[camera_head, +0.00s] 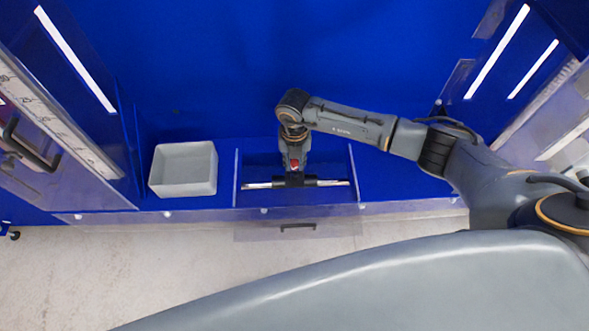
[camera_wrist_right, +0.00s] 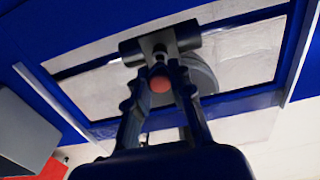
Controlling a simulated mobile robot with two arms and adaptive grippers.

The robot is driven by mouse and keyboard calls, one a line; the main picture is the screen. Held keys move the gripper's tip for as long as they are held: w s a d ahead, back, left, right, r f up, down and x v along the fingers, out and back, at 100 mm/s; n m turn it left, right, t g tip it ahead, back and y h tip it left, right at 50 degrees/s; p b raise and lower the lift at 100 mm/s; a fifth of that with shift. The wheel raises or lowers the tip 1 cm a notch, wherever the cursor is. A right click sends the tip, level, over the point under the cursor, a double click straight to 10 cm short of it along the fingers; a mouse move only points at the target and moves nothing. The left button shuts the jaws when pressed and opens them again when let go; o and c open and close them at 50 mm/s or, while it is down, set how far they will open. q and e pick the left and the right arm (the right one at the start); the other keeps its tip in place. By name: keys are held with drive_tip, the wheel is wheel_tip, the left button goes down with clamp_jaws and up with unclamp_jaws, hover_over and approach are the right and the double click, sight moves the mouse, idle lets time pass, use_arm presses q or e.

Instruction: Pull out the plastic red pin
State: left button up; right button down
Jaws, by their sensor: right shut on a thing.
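The red pin (camera_wrist_right: 160,84) shows as a small round red end between the fingers of my right gripper (camera_wrist_right: 159,72) in the wrist view. The gripper is shut on it, beneath a dark crosspiece. In the head view the right gripper (camera_head: 294,174) points down at the middle of a silver bar (camera_head: 331,183) with a dark central part, with a bit of red at the gripper. The lower part of the pin is hidden. My left gripper is not in view.
A light grey empty bin (camera_head: 184,190) stands on the blue surface left of the bar. Low ridges flank the recess around the bar. A clear front panel with a dark handle (camera_head: 298,226) lies below it. Side panels stand at both edges.

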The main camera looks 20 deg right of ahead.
sight(295, 162)
drive_tip(key=shift+r, duration=0.3)
drive_tip(key=shift+r+p, duration=2.05)
drive_tip(key=shift+r, duration=0.45)
